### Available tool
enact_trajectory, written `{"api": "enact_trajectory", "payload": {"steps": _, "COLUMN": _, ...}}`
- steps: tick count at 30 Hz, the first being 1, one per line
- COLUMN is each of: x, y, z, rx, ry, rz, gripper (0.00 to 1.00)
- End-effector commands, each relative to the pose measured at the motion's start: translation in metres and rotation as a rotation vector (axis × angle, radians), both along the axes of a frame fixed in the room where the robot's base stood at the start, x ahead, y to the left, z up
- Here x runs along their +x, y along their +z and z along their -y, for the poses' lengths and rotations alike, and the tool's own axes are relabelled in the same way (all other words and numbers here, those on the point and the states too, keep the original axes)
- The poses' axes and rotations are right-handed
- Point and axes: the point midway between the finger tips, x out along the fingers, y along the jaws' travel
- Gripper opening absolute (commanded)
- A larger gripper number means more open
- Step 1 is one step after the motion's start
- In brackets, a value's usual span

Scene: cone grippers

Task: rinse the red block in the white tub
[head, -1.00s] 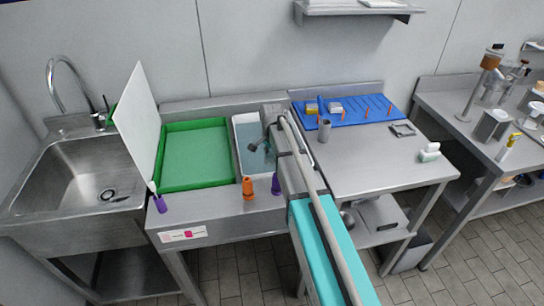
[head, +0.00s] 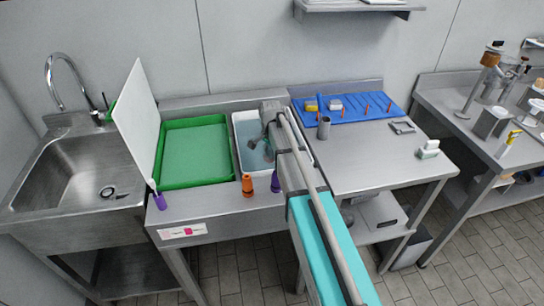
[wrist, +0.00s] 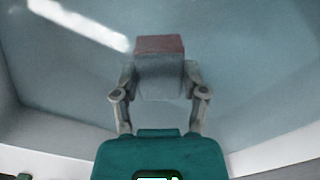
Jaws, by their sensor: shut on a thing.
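The white tub (head: 237,128) stands right of the green tray and holds bluish water. My gripper (head: 258,145) reaches down into the tub in the head view. In the wrist view my gripper (wrist: 160,88) is shut on the red block (wrist: 160,44), whose dull red end shows beyond the fingertips. The block's nearer part looks grey, and I cannot tell how much of that is finger pad. The tub's pale inner walls surround the block in the wrist view. How deep the block sits in the water is unclear. The head view does not show the block clearly.
A green tray (head: 222,122) and leaning white board (head: 138,112) are left of the tub. Orange (head: 247,184) and purple (head: 275,182) cones stand at the front edge. A metal cup (head: 324,128) and blue peg mat (head: 350,106) lie right. The right table's middle is clear.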

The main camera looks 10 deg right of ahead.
Motion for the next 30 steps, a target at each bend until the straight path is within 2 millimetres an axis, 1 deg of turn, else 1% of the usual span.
{"api": "enact_trajectory", "payload": {"steps": 13, "x": 0.000, "y": 0.003, "z": 0.000, "rx": 0.000, "ry": 0.000, "rz": 0.000, "gripper": 0.06}}
{"api": "enact_trajectory", "payload": {"steps": 30, "x": 0.000, "y": 0.035, "z": 0.001, "rx": 0.000, "ry": -0.001, "rz": 0.000, "gripper": 0.06}}
